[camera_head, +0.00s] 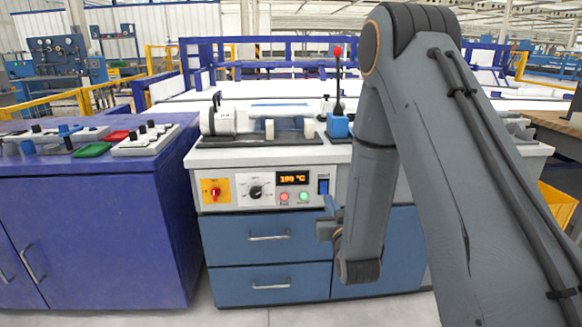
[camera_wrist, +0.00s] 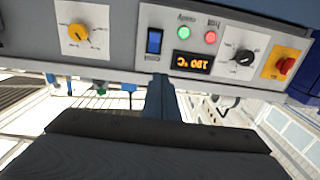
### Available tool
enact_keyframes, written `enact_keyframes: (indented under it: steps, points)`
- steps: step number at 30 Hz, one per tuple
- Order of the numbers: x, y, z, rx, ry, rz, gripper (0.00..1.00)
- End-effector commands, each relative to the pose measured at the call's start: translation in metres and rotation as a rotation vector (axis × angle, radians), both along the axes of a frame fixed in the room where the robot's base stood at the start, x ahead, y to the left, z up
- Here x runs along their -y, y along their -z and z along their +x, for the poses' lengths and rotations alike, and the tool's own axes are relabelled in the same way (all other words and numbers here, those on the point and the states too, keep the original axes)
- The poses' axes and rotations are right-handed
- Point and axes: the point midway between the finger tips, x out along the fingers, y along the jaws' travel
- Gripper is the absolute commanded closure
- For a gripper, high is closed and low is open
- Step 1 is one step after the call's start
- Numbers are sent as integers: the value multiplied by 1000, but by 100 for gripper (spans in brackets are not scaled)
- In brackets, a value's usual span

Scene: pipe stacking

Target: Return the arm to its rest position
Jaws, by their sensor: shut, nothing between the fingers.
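My grey arm fills the right of the head view, with its elbow raised high and its forearm hanging down in front of the workbench. My gripper (camera_head: 332,206) is at the lower end of the forearm, in front of the bench's control panel and drawers. In the wrist view my gripper (camera_wrist: 160,84) shows as a narrow blue piece above a dark body. Its fingers are together, with nothing held. The wrist picture is upside down, and the control panel fills its upper part.
The white-topped workbench (camera_head: 292,156) has a panel with a lit display (camera_head: 293,178) and knobs. A pipe machine (camera_head: 262,117) and a red-topped lever (camera_head: 338,80) stand on it. A blue cabinet (camera_head: 90,225) with small trays is at left. Grey floor shows in front.

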Motion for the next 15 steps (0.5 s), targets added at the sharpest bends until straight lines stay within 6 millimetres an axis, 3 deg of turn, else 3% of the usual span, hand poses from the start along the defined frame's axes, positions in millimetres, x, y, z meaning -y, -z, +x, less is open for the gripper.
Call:
enact_keyframes:
  steps: [4, 8, 15]
  points:
    - [-20, -7, -1, -178, -27, -4, 100]
    - [-37, -8, -15, -348, -50, -10, 100]
    - [-63, -13, -72, -663, -94, -30, 100]
